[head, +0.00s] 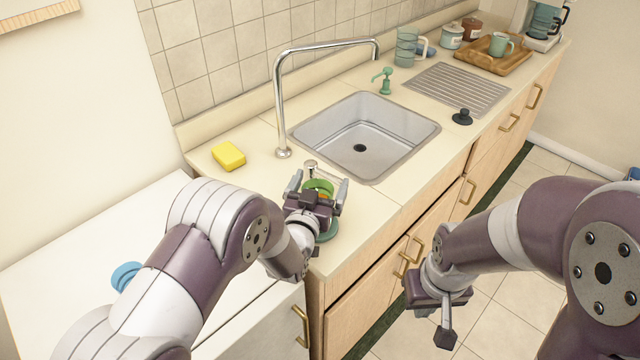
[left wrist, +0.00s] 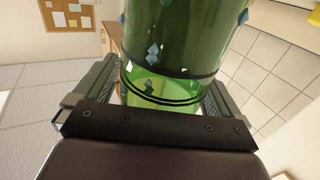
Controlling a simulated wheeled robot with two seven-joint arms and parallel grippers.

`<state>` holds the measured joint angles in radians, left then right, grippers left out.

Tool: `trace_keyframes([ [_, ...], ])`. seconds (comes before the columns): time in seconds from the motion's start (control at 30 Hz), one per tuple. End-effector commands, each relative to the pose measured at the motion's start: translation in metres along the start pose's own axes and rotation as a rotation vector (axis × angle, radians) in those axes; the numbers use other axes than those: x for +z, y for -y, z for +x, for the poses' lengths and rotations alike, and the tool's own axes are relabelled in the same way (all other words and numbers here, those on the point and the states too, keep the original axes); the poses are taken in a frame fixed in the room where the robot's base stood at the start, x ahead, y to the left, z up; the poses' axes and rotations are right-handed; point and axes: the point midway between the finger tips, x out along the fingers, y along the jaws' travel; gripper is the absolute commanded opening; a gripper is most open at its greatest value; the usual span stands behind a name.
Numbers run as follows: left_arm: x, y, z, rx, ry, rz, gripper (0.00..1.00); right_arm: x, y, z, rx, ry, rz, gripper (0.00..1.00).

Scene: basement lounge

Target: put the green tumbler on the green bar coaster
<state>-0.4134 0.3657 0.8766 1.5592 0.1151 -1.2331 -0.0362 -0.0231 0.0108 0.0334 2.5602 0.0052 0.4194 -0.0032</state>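The green tumbler (head: 318,186) is between the fingers of my left gripper (head: 318,192), over the counter's front edge left of the sink. In the left wrist view the tumbler (left wrist: 170,85) fills the space between the fingers, with dark bands and diamond marks on its green wall. Both fingers appear to press on its sides. A green disc (head: 328,232), which looks like the bar coaster, lies on the counter just below the gripper, mostly hidden by it. My right gripper (head: 432,308) hangs in front of the cabinets with nothing visible in it; its finger gap is unclear.
The sink (head: 365,135) and tall faucet (head: 279,100) are behind and right of the left gripper. A yellow sponge (head: 228,156) lies to its left. Cups, jars and a wooden tray (head: 490,58) stand far right. A blue object (head: 126,276) lies on the lower white surface.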

Motion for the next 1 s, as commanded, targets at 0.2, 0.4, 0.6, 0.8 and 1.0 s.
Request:
trace_keyframes([
  [0.2, -0.001, 0.000, 0.000, 0.000, 0.000, 0.000, 1.00, 0.000, 0.000, -0.001, 0.000, 0.000, 0.000, 0.00],
  [0.4, -0.003, 0.000, -0.011, 0.001, 0.001, 0.000, 1.00, 0.000, 0.000, -0.002, 0.000, -0.001, 0.000, 0.00],
  [0.6, -0.003, 0.000, -0.059, 0.001, 0.000, 0.000, 1.00, 0.001, 0.000, 0.005, 0.000, 0.000, 0.000, 0.00],
  [0.8, -0.003, 0.000, -0.102, 0.001, 0.000, -0.001, 1.00, 0.001, 0.000, 0.010, 0.000, 0.000, 0.000, 0.00],
  [1.0, -0.004, 0.000, -0.120, 0.000, -0.001, 0.000, 1.00, 0.001, 0.000, 0.011, 0.000, 0.000, 0.000, 0.00],
])
